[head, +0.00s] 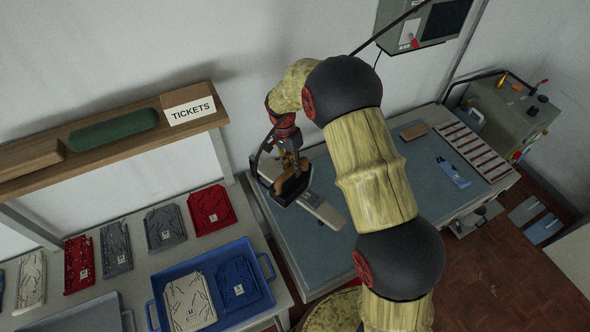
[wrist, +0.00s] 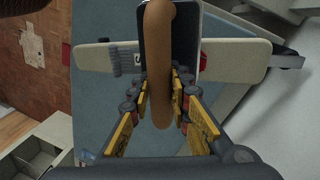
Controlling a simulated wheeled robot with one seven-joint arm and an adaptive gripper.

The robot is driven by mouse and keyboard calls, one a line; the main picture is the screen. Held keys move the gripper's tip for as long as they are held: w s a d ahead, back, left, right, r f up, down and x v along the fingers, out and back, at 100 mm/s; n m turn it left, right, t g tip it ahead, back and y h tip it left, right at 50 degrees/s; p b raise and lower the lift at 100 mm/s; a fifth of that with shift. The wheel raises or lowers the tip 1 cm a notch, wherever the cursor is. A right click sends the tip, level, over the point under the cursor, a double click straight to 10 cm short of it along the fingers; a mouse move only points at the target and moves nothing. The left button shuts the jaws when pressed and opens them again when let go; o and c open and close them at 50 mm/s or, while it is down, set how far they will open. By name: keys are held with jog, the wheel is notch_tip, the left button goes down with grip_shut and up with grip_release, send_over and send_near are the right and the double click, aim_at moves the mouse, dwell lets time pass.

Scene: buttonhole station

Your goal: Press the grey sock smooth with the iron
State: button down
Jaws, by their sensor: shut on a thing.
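My gripper (wrist: 160,85) is shut on the brown handle (wrist: 158,62) of the iron, with a finger on each side of it. The iron (head: 288,190) has a dark body and is over a narrow pale board (head: 325,212). In the wrist view the board (wrist: 240,60) runs across beneath the iron. A grey ribbed piece (wrist: 128,62), seemingly the sock, shows on the board to the left of the iron, with a small white label beside it. The rest of it is hidden under the iron. I cannot tell whether the iron touches it.
The board stands over a blue-topped table (head: 300,248). A blue tray (head: 157,312) with folded knits and several more knits lie on the left bench. A grey machine (head: 510,108) stands far right.

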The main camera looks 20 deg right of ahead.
jog(key=shift+w+a+r, duration=0.15)
jog(key=shift+w, duration=0.15)
jog(key=shift+w+a, duration=0.15)
jog(key=shift+w, duration=0.1)
jog(key=shift+w+a, duration=0.5)
jog(key=shift+w, duration=0.25)
jog(key=shift+s+d, duration=0.1)
jog(key=shift+s, duration=0.1)
dwell(0.3)
jog(key=shift+s+d+b, duration=0.25)
jog(key=shift+s+b, duration=0.05)
jog(key=shift+s, duration=0.05)
jog(key=shift+s+d, duration=0.7)
jog(key=shift+s, duration=0.35)
dwell(0.4)
jog(key=shift+s+d, duration=0.35)
jog(key=shift+s, duration=0.15)
jog(key=shift+s+d, duration=0.15)
jog(key=shift+s, duration=0.15)
jog(key=shift+s+d, duration=0.55)
jog(key=shift+s, duration=0.3)
